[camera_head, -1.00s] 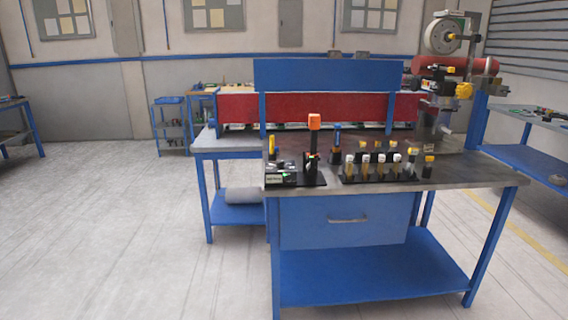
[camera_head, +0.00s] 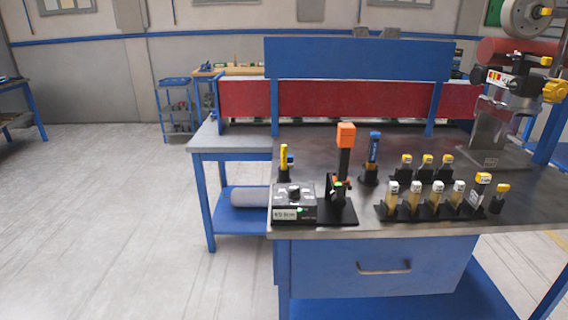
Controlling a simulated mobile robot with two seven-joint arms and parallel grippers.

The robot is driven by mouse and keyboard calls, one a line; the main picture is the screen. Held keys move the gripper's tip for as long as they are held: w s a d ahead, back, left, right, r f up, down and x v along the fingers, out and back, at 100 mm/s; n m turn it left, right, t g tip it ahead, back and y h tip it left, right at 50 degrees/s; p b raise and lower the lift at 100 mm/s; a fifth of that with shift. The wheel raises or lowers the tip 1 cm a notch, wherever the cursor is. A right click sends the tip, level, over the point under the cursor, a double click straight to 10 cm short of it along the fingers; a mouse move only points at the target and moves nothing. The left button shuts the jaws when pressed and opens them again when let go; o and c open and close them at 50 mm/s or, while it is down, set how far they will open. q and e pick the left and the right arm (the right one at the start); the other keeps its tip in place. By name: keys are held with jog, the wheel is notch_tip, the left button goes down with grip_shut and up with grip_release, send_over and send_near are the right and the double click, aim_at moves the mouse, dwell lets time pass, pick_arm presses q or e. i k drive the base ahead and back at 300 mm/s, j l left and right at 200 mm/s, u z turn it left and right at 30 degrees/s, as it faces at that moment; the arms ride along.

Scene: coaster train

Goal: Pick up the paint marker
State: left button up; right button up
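No thing is clearly labelled as the paint marker at this size. A slim upright yellow item (camera_head: 284,157) in a small black stand, at the workbench's left end, looks marker-like. An upright blue item (camera_head: 374,148) stands in a black holder farther right. A short yellow-capped item (camera_head: 501,195) stands in a small black holder at the right. I cannot tell which of these is the paint marker. Neither of my grippers is in view.
The floor at left is clear.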

aim_at(283, 147)
jog(key=i+j+z, duration=0.1)
jog(key=z, duration=0.4)
jog(key=j+z, duration=0.15)
jog(key=z, duration=0.3)
jog(key=i+j+z, duration=0.15)
jog(key=j+z, duration=0.15)
jog(key=j, duration=0.2)
jog(key=i+j+z, duration=0.1)
jog(key=j+z, duration=0.25)
jog(key=j, duration=0.2)
jog(key=j+z, duration=0.25)
jog(key=j, duration=1.95)
